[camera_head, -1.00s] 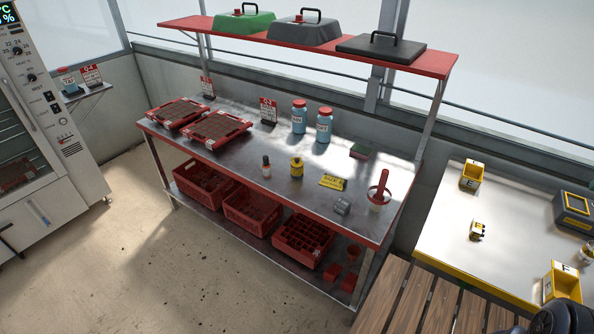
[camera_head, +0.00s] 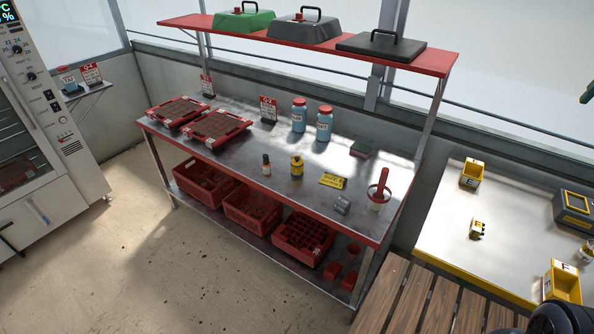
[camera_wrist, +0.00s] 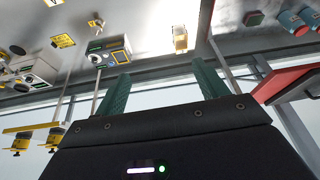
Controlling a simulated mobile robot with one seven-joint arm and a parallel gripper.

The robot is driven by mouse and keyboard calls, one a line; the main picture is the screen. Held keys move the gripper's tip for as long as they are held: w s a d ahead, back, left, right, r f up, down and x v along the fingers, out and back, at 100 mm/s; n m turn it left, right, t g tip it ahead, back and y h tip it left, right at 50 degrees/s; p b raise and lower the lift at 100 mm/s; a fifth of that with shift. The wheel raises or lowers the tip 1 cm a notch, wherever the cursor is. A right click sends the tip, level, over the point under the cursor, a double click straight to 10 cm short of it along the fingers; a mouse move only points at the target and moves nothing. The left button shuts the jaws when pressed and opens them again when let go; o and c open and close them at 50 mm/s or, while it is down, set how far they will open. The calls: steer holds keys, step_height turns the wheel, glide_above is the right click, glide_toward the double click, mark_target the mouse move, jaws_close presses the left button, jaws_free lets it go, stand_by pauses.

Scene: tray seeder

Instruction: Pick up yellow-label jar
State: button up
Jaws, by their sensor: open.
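I cannot tell which jar the task means. My gripper (camera_wrist: 162,88) is open and empty in the wrist view, with two green fingers apart. It is far from the bench jar. In the head view only a green finger part shows at the upper right edge.
The white table (camera_head: 435,232) holds yellow bins (camera_head: 471,175), a small yellow-black item (camera_head: 476,229) and a yellow-black device (camera_head: 575,210). The metal bench (camera_head: 235,168) carries red trays (camera_head: 215,128) and blue bottles (camera_head: 324,123). A red shelf (camera_head: 190,24) overhangs it. A slatted wooden surface (camera_head: 412,300) is in front.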

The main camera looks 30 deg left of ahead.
steer(key=w+a+r+n, duration=0.1)
steer(key=w+a+r, duration=0.1)
steer(key=w+a, duration=0.5)
steer(key=w+a+r, duration=0.2)
steer(key=w+a, duration=0.3)
steer(key=a, duration=0.5)
steer(key=w+a+n, duration=0.1)
steer(key=w+a, duration=0.1)
steer(key=a, duration=0.7)
steer(key=w+a, duration=0.2)
steer(key=a, duration=0.7)
steer(key=n+y, duration=0.1)
steer(key=n, duration=0.1)
glide_above(297, 162)
steer(key=s+d, duration=0.1)
steer(key=s, duration=0.2)
step_height(297, 162, down, 11)
steer(key=w+f, duration=0.1)
steer(key=f, duration=1.4)
steer(key=w+a+f, duration=0.1)
steer(key=f, duration=1.5)
steer(key=w+f, duration=0.1)
steer(key=f, duration=1.5)
steer(key=shift+w+a+f, duration=0.1)
steer(key=shift+w+a, duration=0.15)
steer(key=shift+w, duration=0.1)
steer(key=c, duration=1.1)
